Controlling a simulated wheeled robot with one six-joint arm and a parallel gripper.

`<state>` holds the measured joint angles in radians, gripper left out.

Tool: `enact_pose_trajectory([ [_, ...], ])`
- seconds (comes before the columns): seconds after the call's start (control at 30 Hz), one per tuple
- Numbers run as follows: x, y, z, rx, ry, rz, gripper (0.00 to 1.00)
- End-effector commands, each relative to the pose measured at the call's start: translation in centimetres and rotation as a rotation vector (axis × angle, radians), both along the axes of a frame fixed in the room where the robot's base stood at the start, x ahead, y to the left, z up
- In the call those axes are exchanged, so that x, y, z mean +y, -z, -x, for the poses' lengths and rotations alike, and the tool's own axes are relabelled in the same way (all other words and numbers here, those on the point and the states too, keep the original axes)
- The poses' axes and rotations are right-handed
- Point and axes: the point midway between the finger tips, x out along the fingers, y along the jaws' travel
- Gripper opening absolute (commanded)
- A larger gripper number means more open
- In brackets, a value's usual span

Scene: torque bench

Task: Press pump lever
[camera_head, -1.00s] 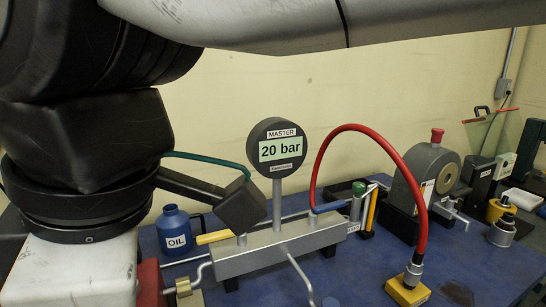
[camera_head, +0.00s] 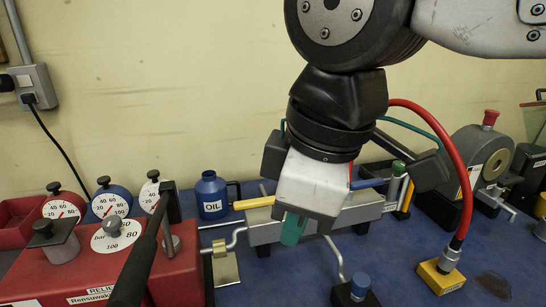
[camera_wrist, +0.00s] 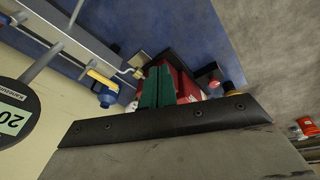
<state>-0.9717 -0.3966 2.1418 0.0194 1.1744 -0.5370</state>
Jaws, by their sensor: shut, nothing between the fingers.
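The pump is the red box (camera_head: 75,275) at the lower left of the head view. Its long black lever (camera_head: 142,265) slants up from the bottom edge to beside the box's right end. My gripper (camera_head: 293,228) has green fingertips pointing down in front of the grey manifold, well to the right of the lever and apart from it. The fingers are shut and empty. In the wrist view, the green fingers (camera_wrist: 156,88) are together, with part of the red pump (camera_wrist: 187,88) beyond them. I cannot make out the lever there.
Round gauges (camera_head: 108,200) stand behind the pump. A blue oil can (camera_head: 212,195) is behind the manifold (camera_head: 265,226). A red hose (camera_head: 465,190) arches down to a yellow block (camera_head: 440,275). The master gauge (camera_wrist: 15,120) shows in the wrist view.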

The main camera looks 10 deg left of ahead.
Motion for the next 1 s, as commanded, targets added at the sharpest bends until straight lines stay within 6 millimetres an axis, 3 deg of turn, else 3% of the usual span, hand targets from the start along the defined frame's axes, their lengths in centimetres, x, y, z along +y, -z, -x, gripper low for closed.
enact_pose_trajectory([
  [0.03, -2.8, 0.6, -1.4, 0.009, 0.115, 0.002, 0.0],
  [0.2, -11.2, 2.7, -3.8, 0.044, 0.488, 0.006, 0.0],
  [0.37, -18.5, 5.0, -3.7, 0.077, 0.839, 0.006, 0.0],
  [0.5, -23.7, 7.0, -2.3, 0.104, 1.123, 0.0, 0.0],
  [0.7, -27.8, 9.1, -0.1, 0.13, 1.399, -0.007, 0.0],
  [1.0, -29.1, 10.0, 0.9, 0.14, 1.503, -0.01, 0.0],
])
